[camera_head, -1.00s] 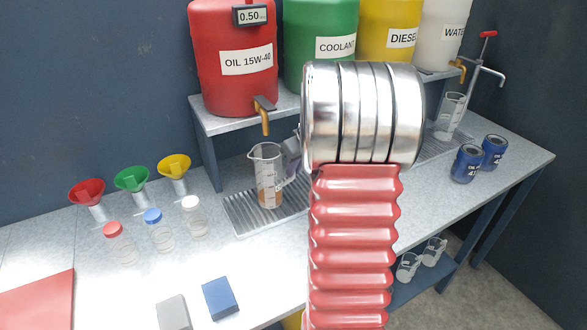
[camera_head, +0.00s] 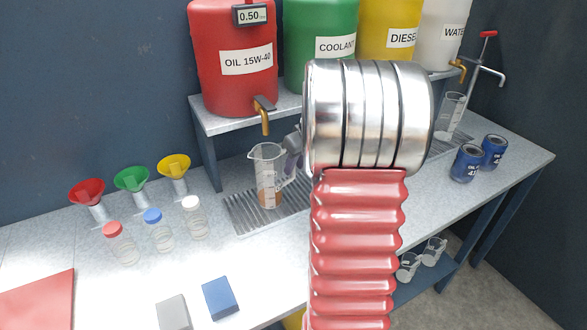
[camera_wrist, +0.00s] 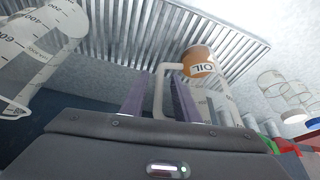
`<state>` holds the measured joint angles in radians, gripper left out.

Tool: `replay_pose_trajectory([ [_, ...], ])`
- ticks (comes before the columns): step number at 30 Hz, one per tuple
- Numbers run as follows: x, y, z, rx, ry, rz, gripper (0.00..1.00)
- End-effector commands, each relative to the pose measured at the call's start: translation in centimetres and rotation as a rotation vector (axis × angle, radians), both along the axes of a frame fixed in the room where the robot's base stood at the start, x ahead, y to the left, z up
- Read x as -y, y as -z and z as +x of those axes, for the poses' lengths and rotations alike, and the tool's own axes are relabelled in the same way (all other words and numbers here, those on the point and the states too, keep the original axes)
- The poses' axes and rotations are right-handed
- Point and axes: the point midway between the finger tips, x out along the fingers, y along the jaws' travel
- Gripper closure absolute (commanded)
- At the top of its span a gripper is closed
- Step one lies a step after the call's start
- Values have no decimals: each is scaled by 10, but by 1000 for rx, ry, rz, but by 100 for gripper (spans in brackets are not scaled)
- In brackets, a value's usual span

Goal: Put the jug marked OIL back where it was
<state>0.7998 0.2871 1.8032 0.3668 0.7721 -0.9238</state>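The jug marked OIL (camera_head: 267,172) is clear, with brown liquid at its bottom. It stands upright on the slatted drip tray (camera_head: 238,217), below the tap of the red oil tank. In the wrist view the jug (camera_wrist: 201,64) shows its OIL label upside down. My gripper (camera_head: 291,158) is just right of the jug, by its handle. In the wrist view, my gripper's purple fingers (camera_wrist: 160,92) lie on either side of the handle, with a gap showing; they look open. My arm hides part of the tray.
The red oil tank (camera_head: 233,58) sits on a shelf above the jug, its tap (camera_head: 264,115) hanging close over it. Bottles (camera_head: 158,230) and funnels (camera_head: 131,180) stand left. Another measuring jug (camera_head: 450,115) is at the right; a jug (camera_wrist: 45,40) also shows in the wrist view.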

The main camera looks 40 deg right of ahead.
Motion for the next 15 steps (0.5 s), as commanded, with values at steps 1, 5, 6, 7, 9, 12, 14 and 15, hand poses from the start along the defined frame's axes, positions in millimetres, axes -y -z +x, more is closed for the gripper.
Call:
replay_pose_trajectory([
  [1,0,-8,-3,3,1,-3,72],
  [5,0,-29,-11,3,1,-3,72],
  [6,-1,-35,-14,3,2,-4,72],
  [7,-1,-40,-16,3,2,-4,72],
  [9,-1,-51,-21,2,2,-3,72],
  [12,-2,-67,-28,2,1,-3,72],
  [14,-3,-75,-31,2,1,-2,72],
  [15,-3,-80,-33,2,1,-2,72],
])
